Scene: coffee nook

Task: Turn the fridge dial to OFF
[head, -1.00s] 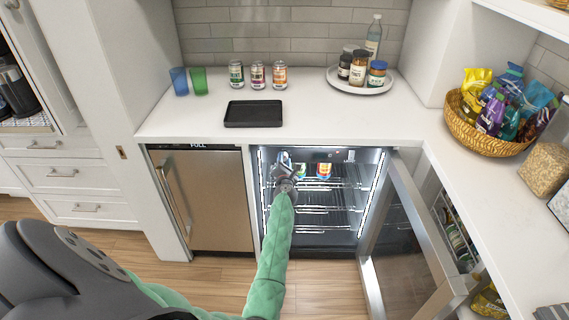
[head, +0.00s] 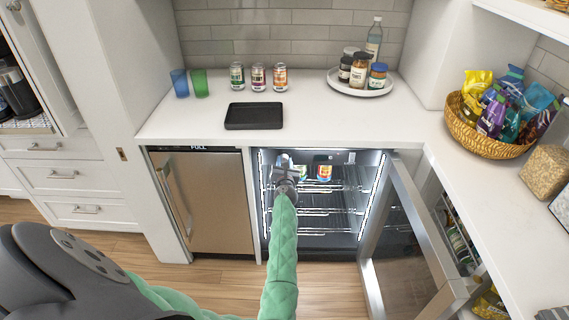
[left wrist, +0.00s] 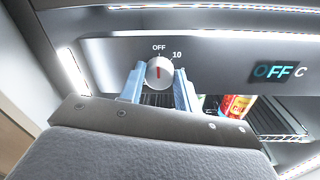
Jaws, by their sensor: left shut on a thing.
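The fridge dial (left wrist: 159,73) is a round pale knob with a red line, on the panel inside the open fridge. In the left wrist view its red line points up at the printed OFF label (left wrist: 159,47); the number 10 stands to the right. A lit display (left wrist: 277,70) on the panel reads "OFF C". My left gripper (left wrist: 159,88) has its blue fingers on both sides of the dial, shut on it. In the head view my left gripper (head: 284,170) reaches into the upper left of the fridge and hides the dial. My right gripper is not in view.
Drink cans (head: 322,168) stand on the upper fridge rack, right of my gripper. The open fridge door (head: 422,235) stands out to the right. A steel-fronted appliance (head: 207,200) is on the left. The counter (head: 330,125) is above.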

